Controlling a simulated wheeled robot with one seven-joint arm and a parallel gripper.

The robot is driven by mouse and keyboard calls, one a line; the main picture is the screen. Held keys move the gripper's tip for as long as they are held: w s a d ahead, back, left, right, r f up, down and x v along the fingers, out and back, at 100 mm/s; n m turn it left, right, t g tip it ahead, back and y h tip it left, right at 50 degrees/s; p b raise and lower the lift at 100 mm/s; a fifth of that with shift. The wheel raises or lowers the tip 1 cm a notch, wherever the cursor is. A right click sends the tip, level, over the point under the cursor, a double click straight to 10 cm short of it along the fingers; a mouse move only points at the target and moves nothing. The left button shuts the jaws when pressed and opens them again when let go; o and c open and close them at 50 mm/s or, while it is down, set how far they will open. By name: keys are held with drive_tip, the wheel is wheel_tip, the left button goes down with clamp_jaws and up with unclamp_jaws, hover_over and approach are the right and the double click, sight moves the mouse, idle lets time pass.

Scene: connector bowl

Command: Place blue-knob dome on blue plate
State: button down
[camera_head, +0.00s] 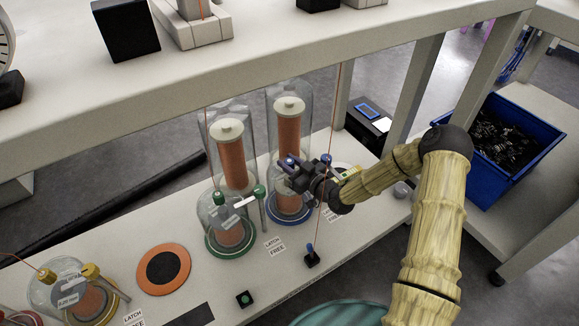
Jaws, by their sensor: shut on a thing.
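My gripper (297,177) is dark, with its jaws shut at a blue knob (290,160), which appears to top the clear blue-knob dome. The blue plate (290,217) is a round, blue-rimmed base on the white bench, just below my gripper. An orange coil (288,135) in a tall clear cover stands right behind. A second blue knob (326,158) shows right of my gripper. I cannot tell whether the dome touches the plate.
A green-knob dome (218,198) on a green-rimmed plate (229,251) stands close on the left. A small black block with a blue-tipped post (311,258) stands in front.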

drive_tip(key=c, duration=1.1)
unclamp_jaws()
drive_tip(key=shift+f, duration=0.1)
drive_tip(key=shift+s+d+r, duration=0.15)
drive_tip(key=shift+d+r, duration=0.05)
drive_tip(key=p+v, duration=0.5)
drive_tip(key=v, duration=0.6)
drive_tip(key=shift+s, duration=0.25)
drive_tip(key=shift+w+d, duration=0.1)
drive_tip(key=shift+d, duration=0.05)
